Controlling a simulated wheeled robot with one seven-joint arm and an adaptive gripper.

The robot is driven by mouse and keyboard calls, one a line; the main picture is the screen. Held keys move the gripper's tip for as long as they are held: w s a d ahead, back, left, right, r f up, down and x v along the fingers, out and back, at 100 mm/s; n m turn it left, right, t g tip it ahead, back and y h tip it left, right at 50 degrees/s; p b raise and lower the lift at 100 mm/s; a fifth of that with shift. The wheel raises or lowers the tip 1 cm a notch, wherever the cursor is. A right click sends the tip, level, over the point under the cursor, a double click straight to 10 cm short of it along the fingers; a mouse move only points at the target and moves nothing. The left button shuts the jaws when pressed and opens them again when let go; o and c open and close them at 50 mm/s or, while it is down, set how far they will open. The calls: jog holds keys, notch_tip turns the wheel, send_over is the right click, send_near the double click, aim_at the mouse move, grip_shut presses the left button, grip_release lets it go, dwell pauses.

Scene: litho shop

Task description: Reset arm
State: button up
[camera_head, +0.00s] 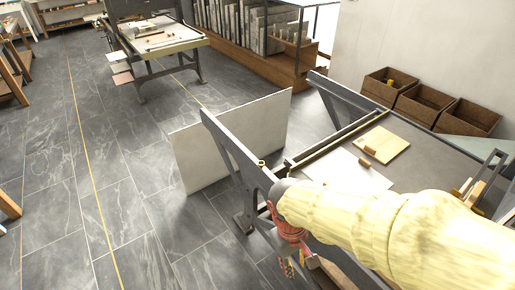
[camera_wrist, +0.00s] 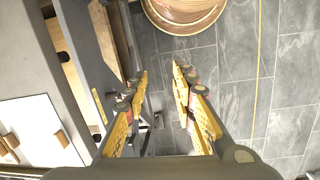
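My gripper (camera_wrist: 161,78) shows in the wrist view with its two yellow fingers spread apart. Nothing is between them, only grey floor tiles beyond. In the head view my gripper (camera_head: 291,267) hangs low at the end of my pale yellow arm, beside the near edge of the press table (camera_head: 424,165). Its fingers are small and partly hidden there. My arm reaches in from the lower right and covers part of the table.
A white sheet (camera_head: 340,172) and a wooden board (camera_head: 382,145) with a small block lie on the press table. A pale panel (camera_head: 235,138) stands upright beside its frame. Brown bins (camera_head: 424,101) stand behind.

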jog(key=s+d+r+m+t, duration=0.1)
jog(key=d+r+m+t, duration=0.1)
jog(key=r, duration=0.6)
jog(key=s+d+r+m+t+y, duration=0.1)
jog(key=d+r+m+t, duration=0.2)
jog(key=d+r, duration=0.4)
jog(key=shift+r+m+t+y+p, duration=0.3)
jog(key=shift+r+t, duration=0.3)
jog(key=shift+r, duration=0.3)
jog(key=shift+s, duration=0.2)
